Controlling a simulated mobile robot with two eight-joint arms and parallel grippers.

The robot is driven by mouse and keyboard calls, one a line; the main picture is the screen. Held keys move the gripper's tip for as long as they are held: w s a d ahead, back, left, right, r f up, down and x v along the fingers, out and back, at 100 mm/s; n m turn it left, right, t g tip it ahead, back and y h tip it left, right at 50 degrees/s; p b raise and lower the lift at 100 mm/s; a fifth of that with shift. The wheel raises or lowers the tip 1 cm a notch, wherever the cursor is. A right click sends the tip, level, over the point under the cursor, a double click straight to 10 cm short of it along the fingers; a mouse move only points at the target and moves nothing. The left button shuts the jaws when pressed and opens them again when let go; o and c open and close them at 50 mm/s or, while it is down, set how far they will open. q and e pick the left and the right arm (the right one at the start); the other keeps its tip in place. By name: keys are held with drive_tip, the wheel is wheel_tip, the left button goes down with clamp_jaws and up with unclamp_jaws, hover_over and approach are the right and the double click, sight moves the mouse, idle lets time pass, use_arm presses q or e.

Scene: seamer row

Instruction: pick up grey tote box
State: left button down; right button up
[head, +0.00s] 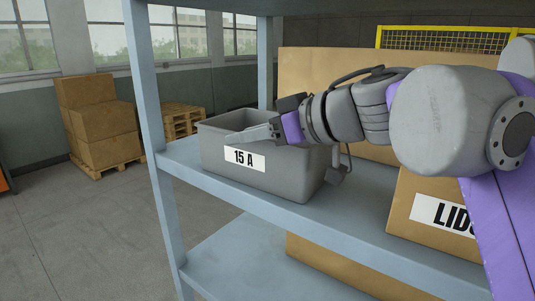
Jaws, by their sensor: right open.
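The grey tote box (218,151) sits upright on a shelf of a blue-grey rack, with a white label reading "15 A" on its front. My right arm comes in from the right across the shelf. My right gripper (250,134) is at the tote's top, over its front rim near the label, with its fingers pointing left. It is open. Whether the fingers touch the tote cannot be told. The gripper and wrist hide part of the tote's opening and its right side. My left gripper is not in view.
The rack's upright post (150,110) stands just left of the tote. A cardboard box (415,212) with a "LIDS" type label, partly hidden, is to the right on the shelf (345,222). Stacked cartons (105,135) and pallets (182,118) stand on the floor behind.

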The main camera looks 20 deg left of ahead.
drive_tip(key=shift+x, duration=1.2)
drive_tip(key=shift+s, duration=0.15)
drive_tip(key=shift+c, duration=0.6)
clamp_jaws()
